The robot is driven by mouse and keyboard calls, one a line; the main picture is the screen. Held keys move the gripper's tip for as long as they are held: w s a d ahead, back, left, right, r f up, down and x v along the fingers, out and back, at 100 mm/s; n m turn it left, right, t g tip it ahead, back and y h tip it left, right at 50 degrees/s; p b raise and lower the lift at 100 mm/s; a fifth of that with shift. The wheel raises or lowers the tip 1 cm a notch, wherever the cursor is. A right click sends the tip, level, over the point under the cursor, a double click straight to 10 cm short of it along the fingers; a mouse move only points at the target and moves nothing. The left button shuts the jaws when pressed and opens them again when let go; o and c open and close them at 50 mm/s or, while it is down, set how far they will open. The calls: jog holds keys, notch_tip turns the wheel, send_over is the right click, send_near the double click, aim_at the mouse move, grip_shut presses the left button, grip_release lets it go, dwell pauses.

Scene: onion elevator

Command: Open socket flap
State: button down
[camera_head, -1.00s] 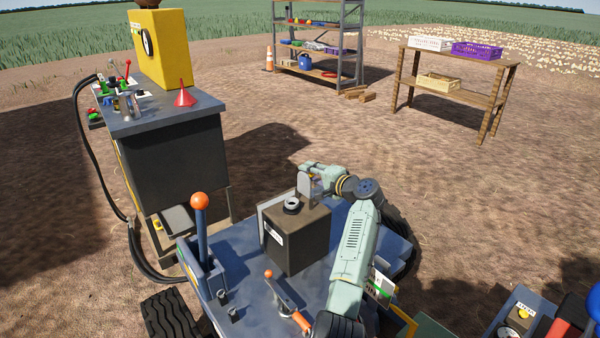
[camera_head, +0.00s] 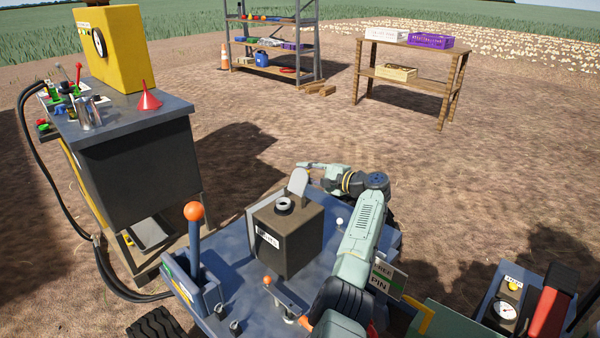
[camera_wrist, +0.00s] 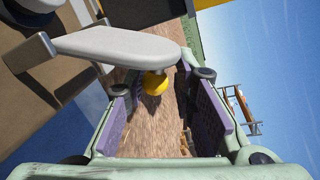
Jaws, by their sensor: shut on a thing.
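The light grey socket flap (camera_head: 298,182) stands raised and tilted behind the round socket (camera_head: 284,205) on top of the dark brown box (camera_head: 292,240). In the wrist view the flap (camera_wrist: 120,45) reaches in from the left, with a yellow knob (camera_wrist: 154,84) at its free end. My gripper (camera_head: 308,167) is at the flap's upper end. The exact contact is partly hidden by the flap.
An orange-topped lever (camera_head: 194,212) and a smaller orange-knobbed lever (camera_head: 267,281) stand by the box on the blue deck (camera_head: 240,270). A workbench (camera_head: 150,110) with a yellow unit and red funnel is at left. Shelves (camera_head: 270,70) and a wooden table (camera_head: 410,45) stand farther back.

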jog(key=shift+s+d+f, duration=0.15)
jog(key=shift+d+f, duration=0.1)
jog(key=shift+f, duration=0.5)
jog(key=c, duration=1.8)
grip_release()
jog(key=shift+o, duration=1.4)
jog(key=shift+d, duration=0.15)
jog(key=shift+o, duration=0.2)
jog(key=shift+r, duration=0.15)
jog(key=shift+a+r, duration=0.1)
jog(key=shift+a, duration=0.15)
